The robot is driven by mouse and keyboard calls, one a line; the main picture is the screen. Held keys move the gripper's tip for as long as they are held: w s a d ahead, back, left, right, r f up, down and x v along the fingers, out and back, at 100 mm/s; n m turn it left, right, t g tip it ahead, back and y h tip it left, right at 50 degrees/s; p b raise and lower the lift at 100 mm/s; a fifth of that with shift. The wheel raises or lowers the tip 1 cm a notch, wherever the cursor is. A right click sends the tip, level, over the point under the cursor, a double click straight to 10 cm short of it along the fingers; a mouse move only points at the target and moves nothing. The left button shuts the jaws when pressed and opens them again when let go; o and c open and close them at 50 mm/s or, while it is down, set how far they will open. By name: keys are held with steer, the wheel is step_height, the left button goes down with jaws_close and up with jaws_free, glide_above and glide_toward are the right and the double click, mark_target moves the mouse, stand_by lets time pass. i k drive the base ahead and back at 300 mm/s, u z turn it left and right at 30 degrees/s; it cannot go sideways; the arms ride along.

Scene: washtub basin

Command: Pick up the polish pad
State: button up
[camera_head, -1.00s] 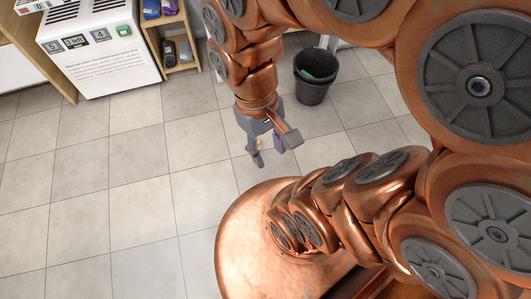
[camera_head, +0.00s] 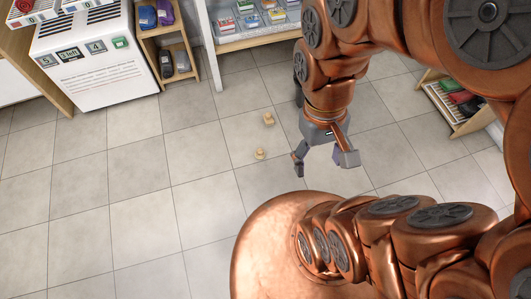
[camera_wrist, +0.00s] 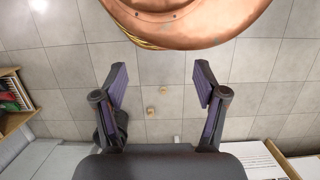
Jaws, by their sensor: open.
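Two small tan knobbed pieces lie on the floor tiles, a farther one (camera_head: 268,118) and a nearer one (camera_head: 259,153). Both also show in the wrist view, one (camera_wrist: 163,90) between the fingers and one (camera_wrist: 150,112) a little lower. They are too small to tell which is the polish pad. My gripper (camera_head: 323,163) hangs to the right of them in the head view, fingers apart and empty. In the wrist view my gripper (camera_wrist: 160,78) is spread wide, with the floor well beyond its fingertips.
A white machine (camera_head: 90,55) and a wooden shelf (camera_head: 168,45) stand at the back left. A display rack (camera_head: 258,22) is at the back. A low wooden shelf (camera_head: 455,108) stands at right. A dark bin (camera_wrist: 119,122) shows partly behind the left finger. The left floor is clear.

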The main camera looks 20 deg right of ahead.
mark_target(260, 154)
steer(key=z, duration=1.85)
steer(key=i, duration=1.8)
steer(key=u, duration=4.4)
